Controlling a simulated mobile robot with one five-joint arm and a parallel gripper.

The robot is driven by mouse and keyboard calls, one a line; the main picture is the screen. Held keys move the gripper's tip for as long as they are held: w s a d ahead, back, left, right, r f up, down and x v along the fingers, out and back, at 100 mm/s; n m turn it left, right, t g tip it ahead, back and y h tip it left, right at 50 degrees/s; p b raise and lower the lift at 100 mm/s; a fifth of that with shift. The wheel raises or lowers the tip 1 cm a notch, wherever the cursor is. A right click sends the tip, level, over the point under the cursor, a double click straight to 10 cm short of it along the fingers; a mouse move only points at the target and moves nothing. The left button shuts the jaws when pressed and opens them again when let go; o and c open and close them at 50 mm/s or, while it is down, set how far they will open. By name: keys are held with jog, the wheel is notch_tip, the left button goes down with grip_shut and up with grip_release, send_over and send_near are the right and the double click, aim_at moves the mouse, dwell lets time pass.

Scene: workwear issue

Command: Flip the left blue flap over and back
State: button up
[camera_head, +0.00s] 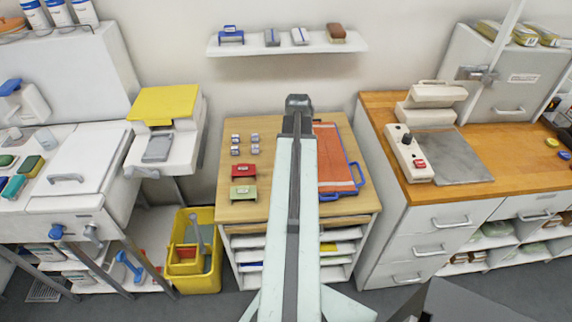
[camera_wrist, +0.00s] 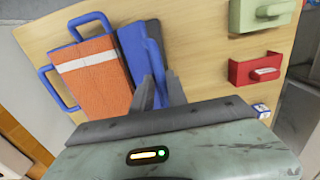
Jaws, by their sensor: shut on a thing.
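The left blue flap (camera_wrist: 130,45) shows in the wrist view as a blue panel with a raised blue handle (camera_wrist: 152,55), beside an orange panel (camera_wrist: 95,72) with a white stripe. My gripper (camera_wrist: 161,86) has its two dark fingers at the handle's lower end and is shut on it; the exact contact is partly hidden. In the head view, the orange panel (camera_head: 335,155) with a blue handle (camera_head: 356,176) lies on the wooden table, right of my arm. My arm hides the left blue flap and the fingertips there.
A red box (camera_head: 243,171), a green box (camera_head: 243,193) and several small grey pieces stand on the table (camera_head: 262,213) left of my arm. A wall shelf (camera_head: 287,49) hangs behind. A higher workbench (camera_head: 385,118) stands right, a yellow bin (camera_head: 202,283) lower left.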

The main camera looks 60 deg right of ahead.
jog(key=shift+o, duration=0.5)
jog(key=shift+w+a+f+b, duration=0.25)
jog(key=shift+w+f+b, duration=0.1)
jog(key=shift+f+b, duration=0.15)
jog(key=shift+w+a+f+b, duration=0.25)
jog(key=shift+w+f+b, duration=0.1)
jog(key=shift+f+b, duration=0.1)
jog(key=shift+w, duration=0.1)
jog(key=shift+c, duration=0.3)
jog(key=shift+o, duration=0.3)
jog(key=shift+w+a+f+b, duration=0.15)
jog(key=shift+w+f+b, duration=0.05)
jog(key=shift+f+b, duration=0.4)
jog(key=shift+w+a+f+b, duration=0.15)
jog(key=shift+f+b, duration=0.4)
jog(key=shift+r, duration=0.15)
jog(key=o, duration=0.3)
jog(key=shift+d, duration=0.1)
jog(key=shift+o, duration=0.2)
notch_tip(320, 180, up, 8)
jog(key=p, duration=0.8)
